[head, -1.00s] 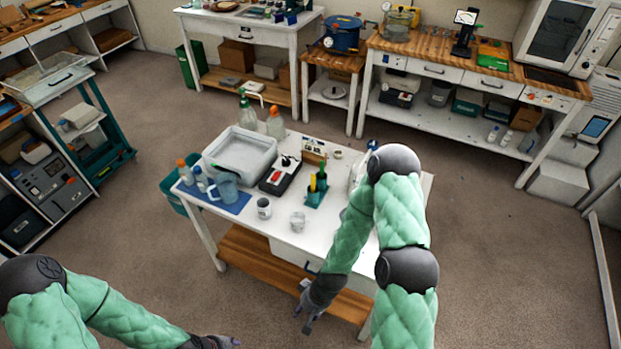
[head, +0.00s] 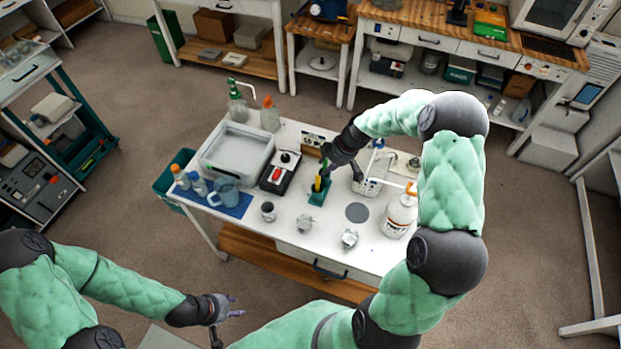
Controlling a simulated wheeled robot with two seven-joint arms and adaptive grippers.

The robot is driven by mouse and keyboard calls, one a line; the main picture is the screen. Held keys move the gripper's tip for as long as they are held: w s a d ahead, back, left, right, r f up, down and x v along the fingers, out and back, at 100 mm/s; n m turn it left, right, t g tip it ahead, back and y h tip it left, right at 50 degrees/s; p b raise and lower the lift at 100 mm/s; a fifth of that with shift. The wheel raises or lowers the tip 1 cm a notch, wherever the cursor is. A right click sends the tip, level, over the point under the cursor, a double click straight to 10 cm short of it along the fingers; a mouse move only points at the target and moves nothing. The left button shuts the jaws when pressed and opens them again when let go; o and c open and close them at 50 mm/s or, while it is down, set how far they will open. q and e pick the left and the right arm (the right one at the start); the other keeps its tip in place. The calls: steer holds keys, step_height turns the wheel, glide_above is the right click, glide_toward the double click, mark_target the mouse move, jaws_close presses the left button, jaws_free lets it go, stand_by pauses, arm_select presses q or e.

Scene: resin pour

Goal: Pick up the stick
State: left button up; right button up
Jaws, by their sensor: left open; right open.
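A small green holder (head: 318,197) stands on the white table (head: 285,228). Upright thin sticks (head: 317,184), one of them yellow, stand in it, and their tops are partly hidden by my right gripper. My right gripper (head: 332,168) is open, just above and beside the holder. At this size I cannot tell whether its fingers touch a stick. My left gripper (head: 236,306) is open and empty, low in front of the table.
On the table are a white tray (head: 236,148), a black box with a red button (head: 281,170), a blue pitcher (head: 226,190), small cups (head: 268,211), a white jug (head: 400,215) and a white basket (head: 372,183). My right arm spans the table's right side.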

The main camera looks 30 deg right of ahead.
mark_target(318, 188)
steer(key=shift+s+x, duration=0.2)
steer(key=shift+x, duration=1.4)
steer(key=shift+s+x, duration=0.25)
steer(key=shift+x, duration=1.4)
steer(key=shift+s+x, duration=0.2)
steer(key=shift+x, duration=1.4)
steer(key=shift+a+f, duration=0.15)
steer(key=shift+c, duration=0.3)
jaws_close()
